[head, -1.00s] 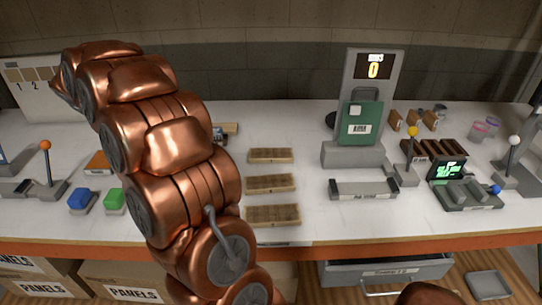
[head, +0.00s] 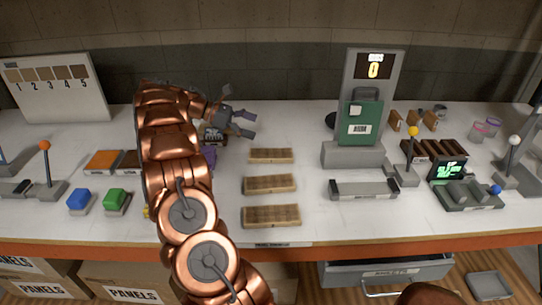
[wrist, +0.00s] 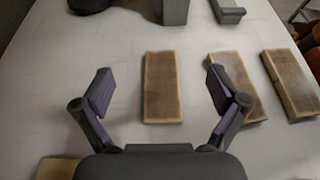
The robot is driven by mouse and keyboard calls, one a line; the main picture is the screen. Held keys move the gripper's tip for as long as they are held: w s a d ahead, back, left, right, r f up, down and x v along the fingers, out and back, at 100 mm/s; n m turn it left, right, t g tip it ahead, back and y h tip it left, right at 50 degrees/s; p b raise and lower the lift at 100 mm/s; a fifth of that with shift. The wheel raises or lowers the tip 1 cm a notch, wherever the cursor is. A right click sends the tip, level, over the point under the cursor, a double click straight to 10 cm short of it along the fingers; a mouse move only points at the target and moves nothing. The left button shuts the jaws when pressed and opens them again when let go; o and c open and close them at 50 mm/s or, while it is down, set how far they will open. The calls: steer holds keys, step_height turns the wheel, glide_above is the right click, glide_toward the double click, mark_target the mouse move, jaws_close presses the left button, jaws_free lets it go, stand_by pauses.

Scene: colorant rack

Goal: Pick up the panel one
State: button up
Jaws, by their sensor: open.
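Three flat wooden panels lie in a column on the white table: the far one (head: 271,156), the middle one (head: 270,184) and the near one (head: 271,216). I see no number on them, so I cannot tell which is panel one. My gripper (head: 250,125) is open and empty above the table, left of and behind the far panel. In the wrist view, one panel (wrist: 162,88) lies ahead, between the open fingers (wrist: 162,85) and apart from them. Two more panels, (wrist: 238,88) and (wrist: 290,84), lie to its right.
A board numbered 1 to 5 (head: 55,88) stands at the back left. A grey stand with a green box (head: 360,125) is right of the panels. Blue (head: 78,199) and green (head: 115,199) blocks and an orange-knobbed lever (head: 45,160) are at left.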

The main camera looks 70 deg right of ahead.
steer(key=p, duration=0.1)
glide_toward(276, 153)
steer(key=shift+s+d+r, duration=0.15)
steer(key=shift+s+d, duration=0.05)
steer(key=shift+s, duration=0.5)
steer(key=shift+s+d+f+p, duration=0.25)
steer(key=shift+s+f+p, duration=0.2)
steer(key=shift+s+f, duration=0.25)
steer(key=shift+p+x, duration=0.8)
steer(key=shift+x, duration=2.25)
steer(key=c, duration=1.3)
